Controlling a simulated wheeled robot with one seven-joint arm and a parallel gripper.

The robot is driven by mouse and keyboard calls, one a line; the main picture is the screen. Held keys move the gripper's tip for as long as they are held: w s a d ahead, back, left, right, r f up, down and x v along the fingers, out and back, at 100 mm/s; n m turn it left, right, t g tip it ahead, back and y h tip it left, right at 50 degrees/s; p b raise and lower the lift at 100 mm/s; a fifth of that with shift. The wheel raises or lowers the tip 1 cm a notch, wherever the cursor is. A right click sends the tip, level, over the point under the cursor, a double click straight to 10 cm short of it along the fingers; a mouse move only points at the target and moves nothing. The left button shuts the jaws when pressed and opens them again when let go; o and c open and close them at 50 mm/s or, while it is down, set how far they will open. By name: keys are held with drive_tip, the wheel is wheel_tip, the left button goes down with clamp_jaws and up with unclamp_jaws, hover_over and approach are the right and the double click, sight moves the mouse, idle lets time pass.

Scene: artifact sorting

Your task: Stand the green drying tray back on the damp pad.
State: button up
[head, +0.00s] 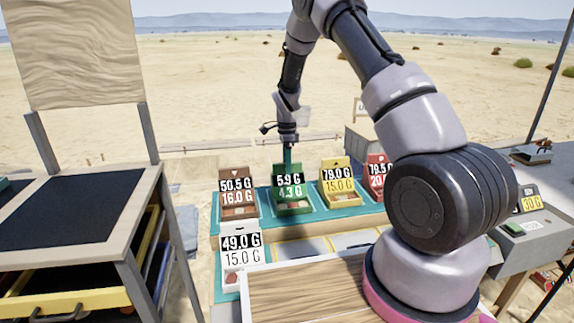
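The green drying tray (292,208) stands among a row of coloured trays on a teal strip (347,212). Its upright back carries the readings 5.9 G and 4.3 G. My gripper (288,158) points down at the top edge of this back, at or just behind it. The fingertips are small and partly hidden, so I cannot tell whether they hold the tray. I cannot tell for sure which surface is the damp pad.
A brown tray (238,206) stands left of the green one; yellow (338,184) and red (377,172) trays stand right. A white tray (242,270) is in front. A dark-topped table (75,208) is at left. A grey scale (522,228) is at right.

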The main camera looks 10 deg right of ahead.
drive_tip(key=shift+r, duration=0.1)
drive_tip(key=s+d+r+n+t+y, duration=0.1)
drive_tip(key=s+r, duration=0.1)
drive_tip(key=r, duration=0.9)
drive_tip(key=s+d+r+n+t, duration=0.1)
drive_tip(key=s+r, duration=0.1)
drive_tip(key=r, duration=0.9)
drive_tip(key=s+d+r+n+t+y, duration=0.15)
drive_tip(key=s+r+n, duration=0.25)
drive_tip(key=s+r, duration=0.45)
drive_tip(key=s+d+r+n+t, duration=0.2)
drive_tip(key=s+r+n, duration=0.1)
drive_tip(key=s+r, duration=0.55)
drive_tip(key=s+f+n+t, duration=0.1)
drive_tip(key=s+n, duration=0.4)
drive_tip(key=s, duration=0.8)
drive_tip(key=shift+d+f+t, duration=0.15)
drive_tip(key=shift+f+t, duration=0.05)
drive_tip(key=shift+t, duration=0.45)
drive_tip(key=shift+h, duration=0.25)
